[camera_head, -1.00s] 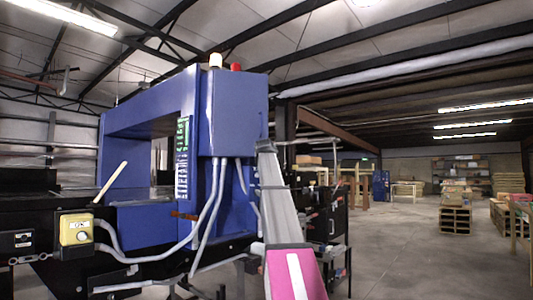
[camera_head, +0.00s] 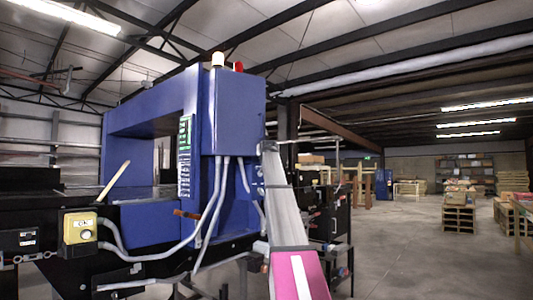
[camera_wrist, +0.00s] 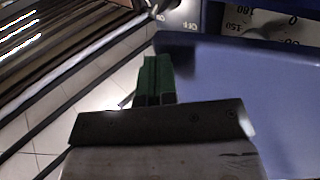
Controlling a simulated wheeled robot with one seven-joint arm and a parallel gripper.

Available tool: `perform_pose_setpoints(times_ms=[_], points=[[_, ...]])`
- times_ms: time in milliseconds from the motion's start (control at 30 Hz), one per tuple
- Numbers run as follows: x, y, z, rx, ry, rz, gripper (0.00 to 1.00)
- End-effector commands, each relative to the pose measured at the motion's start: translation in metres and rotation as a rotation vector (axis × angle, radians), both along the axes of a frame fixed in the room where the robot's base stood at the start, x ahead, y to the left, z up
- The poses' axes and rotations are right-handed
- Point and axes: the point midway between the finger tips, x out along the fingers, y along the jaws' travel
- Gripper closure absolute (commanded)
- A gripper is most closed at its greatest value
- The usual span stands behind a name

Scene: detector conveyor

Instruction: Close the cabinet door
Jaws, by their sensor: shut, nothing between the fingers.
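The blue detector cabinet (camera_head: 234,115) stands left of centre in the head view, with a white and a red beacon on top. I cannot tell its door apart from its body there. In the wrist view a smooth blue panel (camera_wrist: 255,88) fills the right side. A dial face with numbers and an "OFF" mark (camera_wrist: 235,22) shows beyond its top edge. My gripper (camera_wrist: 152,62) has green fingers, shut together and empty, beside the blue panel's left edge. Whether they touch it is unclear. In the head view my arm reaches up at the cabinet's right side, with the gripper not discernible.
A yellow control box (camera_head: 80,232) with grey conduits sits on the conveyor at the left. A dark rack (camera_head: 335,225) stands behind my arm. Stacked pallets (camera_head: 458,212) are farther right. The concrete floor (camera_head: 400,255) between is clear.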

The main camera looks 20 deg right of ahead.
Motion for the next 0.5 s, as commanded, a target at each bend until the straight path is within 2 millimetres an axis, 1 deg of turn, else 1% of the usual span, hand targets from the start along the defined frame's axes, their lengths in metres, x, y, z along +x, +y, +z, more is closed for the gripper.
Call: perform_pose_setpoints(times_ms=[33, 267, 500], points=[[0.006, 0.0, 0.001, 0.0, 0.0, 0.0, 1.0], [0.026, 0.002, 0.001, 0.0, 0.0, 0.0, 1.0], [0.063, 0.009, 0.001, 0.0, 0.001, -0.001, 1.0]])
